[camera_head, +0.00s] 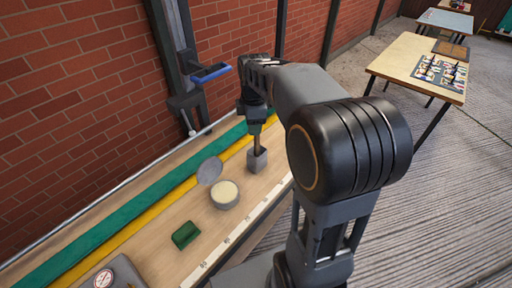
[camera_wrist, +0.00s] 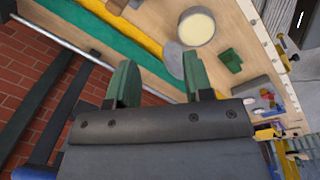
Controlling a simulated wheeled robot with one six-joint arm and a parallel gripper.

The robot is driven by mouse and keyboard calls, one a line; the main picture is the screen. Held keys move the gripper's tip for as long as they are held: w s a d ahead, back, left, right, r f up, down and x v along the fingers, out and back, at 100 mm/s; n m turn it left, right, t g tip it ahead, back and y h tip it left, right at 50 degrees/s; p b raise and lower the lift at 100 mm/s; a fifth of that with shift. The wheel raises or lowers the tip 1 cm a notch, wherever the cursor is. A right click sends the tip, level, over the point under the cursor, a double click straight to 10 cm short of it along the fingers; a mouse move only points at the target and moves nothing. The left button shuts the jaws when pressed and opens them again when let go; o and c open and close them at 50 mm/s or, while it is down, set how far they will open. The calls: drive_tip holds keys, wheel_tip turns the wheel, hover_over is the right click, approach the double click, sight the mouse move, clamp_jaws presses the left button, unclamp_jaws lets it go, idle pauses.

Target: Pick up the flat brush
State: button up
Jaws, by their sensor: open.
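My gripper (camera_head: 255,112) is over the far part of the wooden bench. In the wrist view its two green fingers (camera_wrist: 160,82) are spread apart, with nothing seen between them. In the head view a dark upright stem, perhaps the flat brush's handle (camera_head: 257,143), rises from a small grey block (camera_head: 257,160) just below my gripper. I cannot tell whether the stem touches the gripper. The brush head is not visible.
An open round tin of cream-coloured stuff (camera_head: 224,195) and a dark green block (camera_head: 186,235) sit nearer on the bench (camera_head: 160,262). A blue-handled clamp (camera_head: 210,73) stands by the brick wall behind. Another table (camera_head: 400,58) is at the right.

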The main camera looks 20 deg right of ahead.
sight(257, 138)
drive_tip(key=w+d+n+g+p, duration=0.1)
drive_tip(key=w+d+n+p, duration=0.1)
drive_tip(key=w+d+n, duration=0.4)
drive_tip(key=f, duration=0.2)
drive_tip(key=f+n, duration=0.1)
drive_tip(key=f, duration=0.2)
drive_tip(key=w+a+f+n, duration=0.1)
drive_tip(key=f, duration=0.2)
drive_tip(key=shift+a+f, duration=0.1)
drive_tip(key=shift+f, duration=0.15)
drive_tip(key=shift+s+a+f+p, duration=0.15)
drive_tip(key=shift+f+p, duration=0.3)
drive_tip(key=shift+f, duration=0.95)
drive_tip(key=shift+s+a+f+p, duration=0.1)
drive_tip(key=shift+f+p, duration=0.35)
drive_tip(key=shift+f, duration=0.95)
drive_tip(key=shift+c, duration=0.4)
drive_tip(key=shift+w, duration=0.1)
clamp_jaws()
